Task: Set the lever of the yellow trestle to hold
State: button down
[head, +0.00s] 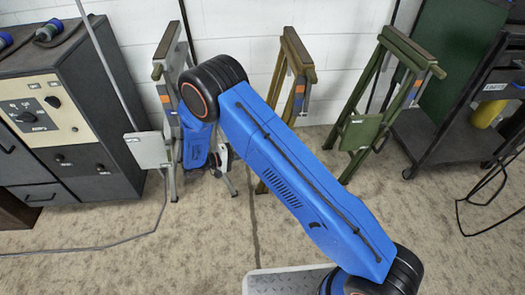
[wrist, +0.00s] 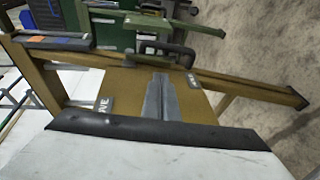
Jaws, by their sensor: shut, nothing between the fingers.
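The yellow trestle (head: 291,52) stands against the white wall between the grey and green trestles; my arm hides its lower middle in the head view. In the wrist view the yellow trestle (wrist: 235,83) lies sideways across the picture. Its panel (wrist: 125,83) carries a label ending in "OVE" (wrist: 104,104) on the left and another, too small to read, on the right (wrist: 193,81). A dark bent bar (wrist: 160,49), apparently the lever, shows beyond the panel. My gripper (wrist: 161,77) is shut and empty, its grey fingers in front of the panel; contact cannot be told.
A grey trestle (head: 166,52) stands left and a green trestle (head: 413,51) right. A control cabinet (head: 45,112) is at the far left. A dark cart (head: 450,128) with cables is at the far right. The carpet (head: 130,255) in front is mostly clear.

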jog(key=v, duration=0.9)
jog(key=shift+a, duration=0.1)
jog(key=s+d+r+m+g+y, duration=0.1)
jog(key=s+d+r+g+y, duration=0.25)
jog(key=d+r, duration=0.85)
jog(key=s+d+r+m+g+y, duration=0.2)
jog(key=s+d+r+g+y, duration=0.15)
jog(key=d+r, duration=0.85)
jog(key=s+d+r+t+y, duration=0.2)
jog(key=s+d+r+y, duration=0.1)
jog(key=s, duration=0.5)
jog(key=s+d+r+t+y, duration=0.2)
jog(key=s+d, duration=0.3)
jog(key=s, duration=0.4)
jog(key=s+d+r+t+y, duration=0.2)
jog(key=s+d+r+y, duration=0.1)
jog(key=s, duration=0.6)
jog(key=shift+d+r+m+y, duration=0.3)
jog(key=shift+d+r, duration=0.3)
